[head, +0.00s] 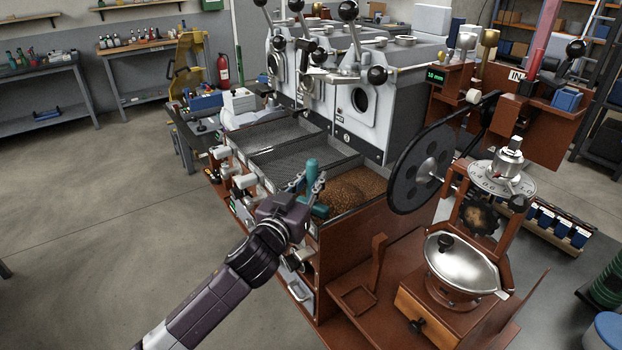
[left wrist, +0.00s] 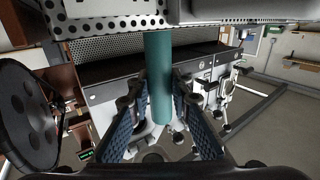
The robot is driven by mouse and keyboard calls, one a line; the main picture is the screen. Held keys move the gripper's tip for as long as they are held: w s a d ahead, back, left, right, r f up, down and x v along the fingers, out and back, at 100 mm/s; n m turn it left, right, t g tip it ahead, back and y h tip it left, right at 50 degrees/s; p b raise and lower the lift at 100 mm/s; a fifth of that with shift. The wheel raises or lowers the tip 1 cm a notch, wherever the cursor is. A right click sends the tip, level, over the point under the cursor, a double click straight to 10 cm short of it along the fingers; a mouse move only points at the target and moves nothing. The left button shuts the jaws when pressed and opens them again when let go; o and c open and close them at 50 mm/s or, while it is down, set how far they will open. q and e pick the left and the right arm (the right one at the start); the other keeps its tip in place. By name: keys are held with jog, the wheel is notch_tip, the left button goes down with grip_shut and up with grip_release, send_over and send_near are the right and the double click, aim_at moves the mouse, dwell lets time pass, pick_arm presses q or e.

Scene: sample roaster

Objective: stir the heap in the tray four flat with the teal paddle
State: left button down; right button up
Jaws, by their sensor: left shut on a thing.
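The teal paddle (head: 312,168) stands roughly upright in my left gripper (head: 314,190), at the left side of the rightmost front tray (head: 349,213). A second teal part shows low by the fingers, at the tray's left edge; I cannot tell whether it touches the heap. The brown heap of beans (head: 352,186) covers the visible tray floor. In the left wrist view, the teal handle (left wrist: 158,75) runs between the two blue-padded fingers of my left gripper (left wrist: 157,100), which is shut on it. My right gripper is not in view.
Dark mesh trays (head: 290,160) lie left of the bean tray. The roaster body (head: 362,105) with ball-topped levers rises behind. A large black wheel (head: 420,168) stands close at right, beside a grinder with a silver bowl (head: 462,262). Open floor lies at left.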

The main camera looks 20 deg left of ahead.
pick_arm(q)
jog(key=shift+s+d+r, duration=0.1)
jog(key=shift+s+d, duration=0.8)
jog(key=shift+d, duration=0.25)
jog(key=w+a, duration=0.4)
jog(key=a, duration=0.1)
jog(key=shift+p, duration=0.45)
jog(key=shift+s+d+p, duration=0.25)
jog(key=shift+s+d, duration=0.75)
jog(key=shift+d, duration=0.25)
jog(key=shift+s+d+p, duration=0.25)
jog(key=shift+s+d, duration=0.75)
jog(key=shift+d, duration=0.25)
jog(key=w+a, duration=0.4)
jog(key=a, duration=0.1)
jog(key=shift+p, duration=0.4)
